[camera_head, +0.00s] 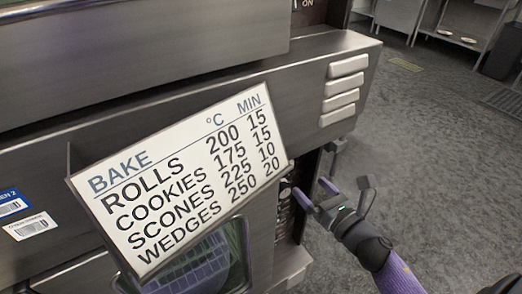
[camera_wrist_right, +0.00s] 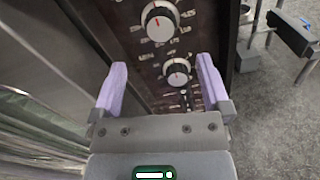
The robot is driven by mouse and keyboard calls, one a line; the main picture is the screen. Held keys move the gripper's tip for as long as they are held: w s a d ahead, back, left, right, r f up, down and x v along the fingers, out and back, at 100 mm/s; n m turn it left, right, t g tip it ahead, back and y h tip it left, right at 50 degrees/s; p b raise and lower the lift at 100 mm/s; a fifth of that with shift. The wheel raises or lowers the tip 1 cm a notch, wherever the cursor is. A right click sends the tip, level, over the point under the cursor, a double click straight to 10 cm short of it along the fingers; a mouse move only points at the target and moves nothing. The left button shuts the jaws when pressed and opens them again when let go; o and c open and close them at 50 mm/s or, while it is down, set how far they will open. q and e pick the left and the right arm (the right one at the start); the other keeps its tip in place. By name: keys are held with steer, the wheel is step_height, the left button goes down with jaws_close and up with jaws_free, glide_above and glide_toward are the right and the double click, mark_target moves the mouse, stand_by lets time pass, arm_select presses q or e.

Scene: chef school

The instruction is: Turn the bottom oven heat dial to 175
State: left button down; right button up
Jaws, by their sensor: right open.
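The bottom oven's dark control panel (camera_head: 285,207) is at the right end of its front, partly hidden by the bake card. In the right wrist view the panel (camera_wrist_right: 207,20) carries two round dials with pale faces and red marks: a larger-looking upper dial (camera_wrist_right: 160,22) and a lower dial (camera_wrist_right: 177,72). Their printed numbers are too small to read, and I cannot tell which sets heat. My right gripper (camera_head: 314,192) is open and empty, with its purple fingers pointing at the panel. In the wrist view the lower dial appears between the fingers (camera_wrist_right: 162,66). Contact is not visible.
A tilted bake card (camera_head: 190,185) stands out before the oven, listing rolls 200, cookies 175, scones 225, wedges 250. White vent slats (camera_head: 341,88) sit above right. A small switch (camera_wrist_right: 183,93) is below the lower dial. Grey floor (camera_head: 430,160) is open to the right.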

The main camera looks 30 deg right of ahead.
steer(key=w+b, duration=0.1)
steer(key=w, duration=0.7)
steer(key=shift+a, duration=0.35)
steer(key=c, duration=1.3)
steer(key=shift+m, duration=0.3)
